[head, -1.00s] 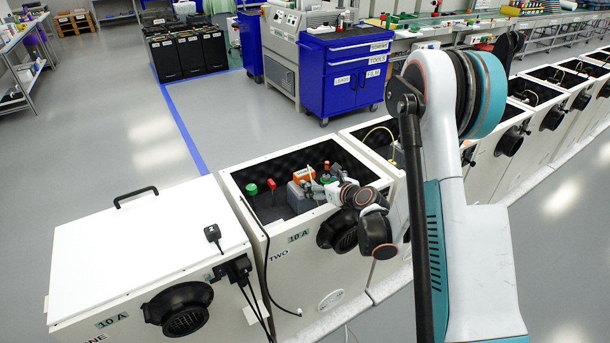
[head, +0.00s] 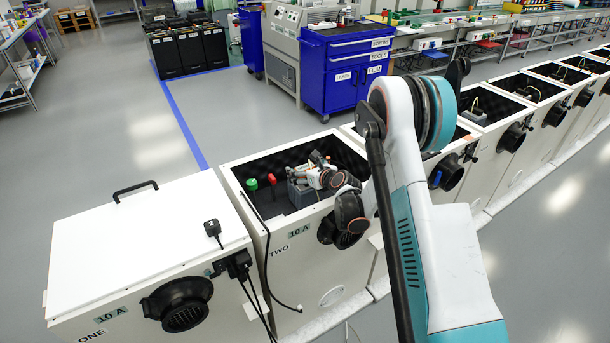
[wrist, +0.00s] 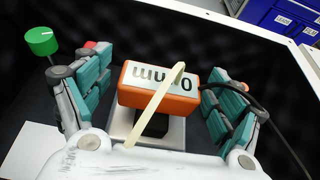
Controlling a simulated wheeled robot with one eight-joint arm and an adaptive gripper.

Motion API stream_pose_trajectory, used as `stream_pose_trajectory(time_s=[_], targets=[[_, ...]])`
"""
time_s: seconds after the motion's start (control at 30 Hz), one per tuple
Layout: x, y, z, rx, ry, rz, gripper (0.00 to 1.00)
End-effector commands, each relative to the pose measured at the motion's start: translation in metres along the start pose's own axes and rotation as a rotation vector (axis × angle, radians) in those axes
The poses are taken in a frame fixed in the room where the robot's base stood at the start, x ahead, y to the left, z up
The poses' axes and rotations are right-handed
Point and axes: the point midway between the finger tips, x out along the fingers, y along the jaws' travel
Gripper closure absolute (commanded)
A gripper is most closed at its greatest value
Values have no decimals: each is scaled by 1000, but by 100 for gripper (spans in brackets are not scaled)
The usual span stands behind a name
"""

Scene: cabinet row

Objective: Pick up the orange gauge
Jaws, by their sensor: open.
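The orange gauge (wrist: 158,90) is a box with a white label, seen in the wrist view on a pale grey block (wrist: 150,130) inside open cabinet TWO. A cream strip crosses in front of it and a black cable leaves its right side. My gripper (wrist: 155,95) is open, with one teal finger on each side of the gauge; gaps show between fingers and gauge. In the head view my gripper (head: 308,171) is down in cabinet TWO (head: 290,255) and mostly hides the gauge.
A green knob (wrist: 41,41) and a red knob (head: 272,178) stand left of the gauge. The cabinet walls enclose my gripper. Closed cabinet ONE (head: 140,235) is to the left. A blue tool cart (head: 345,75) stands behind.

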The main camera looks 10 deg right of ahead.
Motion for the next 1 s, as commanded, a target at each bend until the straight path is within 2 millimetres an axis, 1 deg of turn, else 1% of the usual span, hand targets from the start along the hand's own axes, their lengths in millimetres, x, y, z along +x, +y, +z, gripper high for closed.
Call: stream_pose_trajectory(time_s=[0.07, 0.27, 0.3, 0.37, 0.4, 0.47, 0.5, 0.57, 0.6, 0.87, 1.0], targets=[[3, 0, 0, 0, 0, 0, 14], [3, 0, 1, 0, 0, 0, 14], [3, 0, 1, 0, 0, 0, 23], [3, 0, 1, 0, 0, 0, 37], [2, 0, 1, 0, 0, 0, 46], [2, 0, 1, 0, 0, 0, 60], [2, 0, 1, 0, 0, 0, 63], [2, 0, 1, 0, 0, 0, 63], [2, 0, 1, 0, 0, 0, 67], [2, 0, 3, 0, 0, 0, 67], [-2, 0, 12, 0, 0, 0, 67]])
